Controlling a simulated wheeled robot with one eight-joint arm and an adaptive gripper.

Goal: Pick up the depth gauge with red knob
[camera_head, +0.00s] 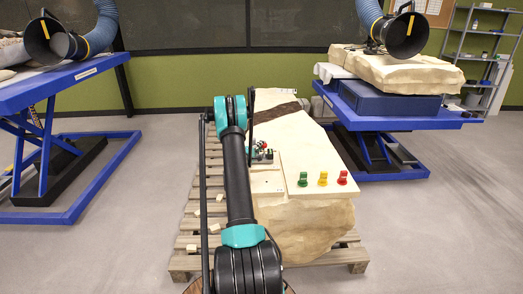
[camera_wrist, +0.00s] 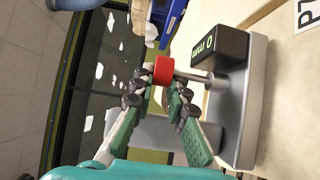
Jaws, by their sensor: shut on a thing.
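The depth gauge is a grey metal body (camera_wrist: 248,90) with a dark display reading 0 mm and a thin rod ending in a red knob (camera_wrist: 163,69). In the wrist view my gripper (camera_wrist: 161,84) has its fingertips at the red knob, one on each side, shut on the gauge by this knob. The gauge body stands off to the right of the fingers. In the head view the gauge (camera_head: 262,156) is small on the pale block, partly hidden by my arm; my gripper's tips are not clear there. Whether the gauge touches the surface beneath cannot be told.
A pale board (camera_head: 318,160) near the gauge holds a green (camera_head: 303,180), a yellow (camera_head: 323,179) and a red piece (camera_head: 342,177). The pale block rests on a wooden pallet (camera_head: 190,245). Blue lift tables stand left (camera_head: 60,78) and right (camera_head: 400,121). Grey floor is open.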

